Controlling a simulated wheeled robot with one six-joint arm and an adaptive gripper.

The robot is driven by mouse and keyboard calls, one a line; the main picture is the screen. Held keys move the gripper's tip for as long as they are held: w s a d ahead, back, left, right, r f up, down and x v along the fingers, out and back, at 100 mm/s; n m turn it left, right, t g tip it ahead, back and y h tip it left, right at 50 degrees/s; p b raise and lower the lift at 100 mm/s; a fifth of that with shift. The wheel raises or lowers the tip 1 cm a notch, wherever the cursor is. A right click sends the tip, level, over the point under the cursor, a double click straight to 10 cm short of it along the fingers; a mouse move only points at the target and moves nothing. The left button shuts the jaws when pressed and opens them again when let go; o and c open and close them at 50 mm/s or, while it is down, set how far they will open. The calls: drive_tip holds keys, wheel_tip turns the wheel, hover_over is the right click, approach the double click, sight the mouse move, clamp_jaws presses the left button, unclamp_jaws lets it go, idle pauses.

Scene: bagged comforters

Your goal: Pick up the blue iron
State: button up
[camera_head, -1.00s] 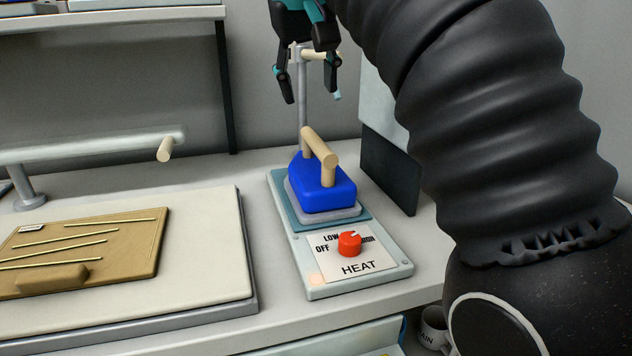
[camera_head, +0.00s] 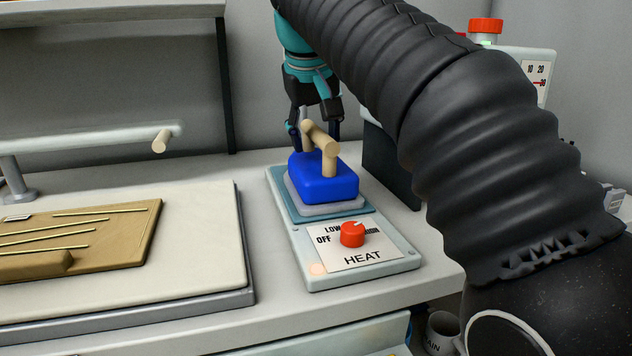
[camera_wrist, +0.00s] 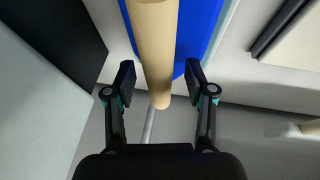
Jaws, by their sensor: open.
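The blue iron (camera_head: 322,183) sits upright on the teal pad of the heat base (camera_head: 312,279), with its tan wooden handle (camera_head: 329,161) on top. My gripper (camera_head: 318,139) is open at the far end of the handle, its fingers lowered to about handle height. In the wrist view the handle (camera_wrist: 156,35) runs down between the two open fingers of my gripper (camera_wrist: 159,78), with a gap on each side. The blue body (camera_wrist: 197,30) shows beneath the handle. My fingers do not appear closed on anything.
A red knob (camera_head: 352,234) is on the heat base in front of the iron. A pressing board (camera_head: 215,255) with a brown panel (camera_head: 135,235) lies to the left. A dark block (camera_head: 390,165) stands close on the right. A mug (camera_head: 441,333) is below the counter edge.

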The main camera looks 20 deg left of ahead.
drive_tip(key=shift+f, duration=0.15)
drive_tip(key=shift+c, duration=0.3)
clamp_jaws()
wheel_tip(320, 180, up, 10)
drive_tip(key=p, duration=0.5)
drive_tip(key=shift+w+p, duration=0.1)
drive_tip(key=shift+p, duration=0.3)
